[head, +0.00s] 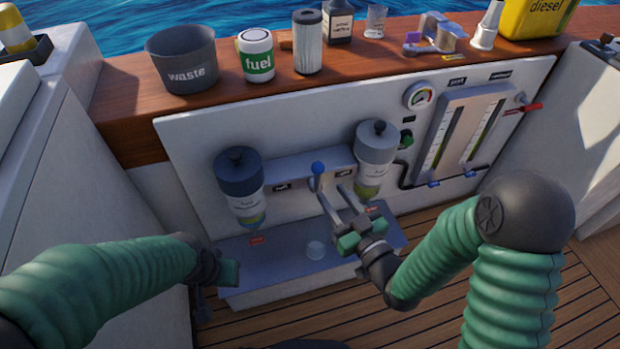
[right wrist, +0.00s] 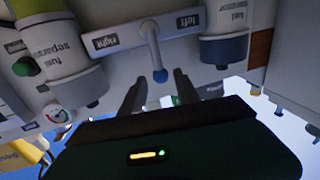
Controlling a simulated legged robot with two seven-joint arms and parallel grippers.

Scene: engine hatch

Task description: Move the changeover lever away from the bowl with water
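The changeover lever has a blue ball knob (head: 318,168) and sits on the grey bracket between two fuel separators. The left separator (head: 238,180) has a dark blue cap, and the right one (head: 375,150) a grey cap. Their lower bowls (head: 252,217) show yellowish fluid; I cannot tell which holds water. My right gripper (head: 331,192) is open just below the knob. In the right wrist view the knob (right wrist: 160,76) lies between the spread fingertips (right wrist: 159,74), with gaps on both sides. My left gripper (head: 225,270) is low at the left; its fingers are unclear.
Gauges and a red-handled valve (head: 530,107) are at the right. The wooden ledge (head: 125,110) above holds a waste bucket (head: 183,60), a fuel can (head: 257,55) and other items.

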